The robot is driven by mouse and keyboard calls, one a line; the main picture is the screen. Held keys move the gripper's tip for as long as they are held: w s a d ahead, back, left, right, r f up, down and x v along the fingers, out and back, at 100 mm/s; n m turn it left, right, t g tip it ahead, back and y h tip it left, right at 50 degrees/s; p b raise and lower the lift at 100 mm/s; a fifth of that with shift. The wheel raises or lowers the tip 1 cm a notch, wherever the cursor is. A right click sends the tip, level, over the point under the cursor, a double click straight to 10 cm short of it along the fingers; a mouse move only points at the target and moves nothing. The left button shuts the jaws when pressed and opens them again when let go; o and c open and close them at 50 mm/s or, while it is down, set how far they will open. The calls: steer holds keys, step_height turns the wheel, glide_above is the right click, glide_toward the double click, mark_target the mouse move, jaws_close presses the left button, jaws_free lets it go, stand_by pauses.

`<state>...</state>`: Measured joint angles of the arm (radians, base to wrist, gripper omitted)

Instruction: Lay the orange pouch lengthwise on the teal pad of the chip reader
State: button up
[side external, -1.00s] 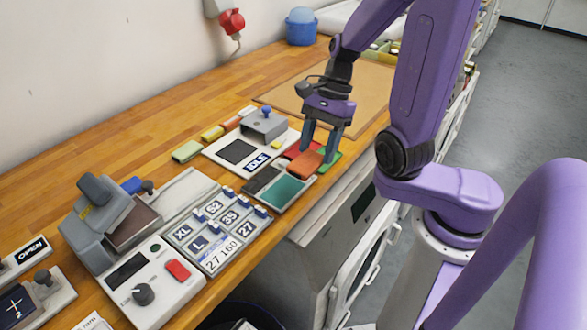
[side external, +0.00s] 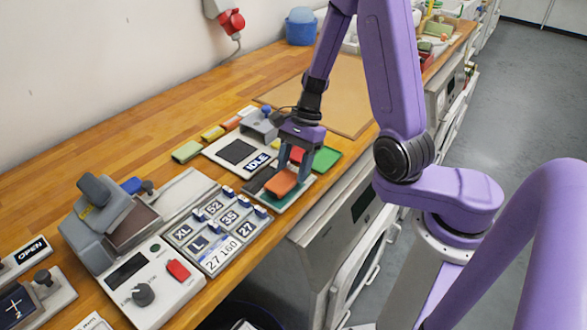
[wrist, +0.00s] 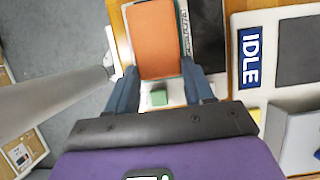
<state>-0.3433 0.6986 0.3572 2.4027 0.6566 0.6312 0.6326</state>
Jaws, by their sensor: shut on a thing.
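The orange pouch (side external: 281,184) is between the fingers of my gripper (side external: 294,170), which is shut on it. The pouch is over the teal pad (side external: 287,201) of the chip reader and covers much of it. I cannot tell whether the pouch touches the pad or hangs just above it. In the wrist view the pouch (wrist: 157,38) extends forward from between the two fingers of my gripper (wrist: 160,80). The pad beneath it is mostly hidden there.
A white panel with an IDLE label (side external: 257,162) lies just behind the reader. Red (side external: 298,154) and green (side external: 325,158) pieces lie beyond my gripper. The size keypad (side external: 215,232) is to the left. The counter's front edge is close to the reader.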

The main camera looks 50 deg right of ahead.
steer(key=shift+f, duration=0.6)
steer(key=shift+f, duration=0.2)
steer(key=o, duration=1)
steer(key=shift+o, duration=0.2)
steer(key=v, duration=1.2)
steer(key=s+a+n+h, duration=0.2)
steer(key=s+n, duration=0.8)
steer(key=n, duration=0.5)
steer(key=s+a+r+n+h, duration=0.1)
steer(key=s+a+n, duration=0.3)
steer(key=s+n, duration=0.5)
steer(key=n+h, duration=0.1)
steer(key=n, duration=0.5)
steer(key=shift+s+a+r+n, duration=0.3)
steer(key=shift+s+r, duration=0.05)
steer(key=shift+s, duration=0.05)
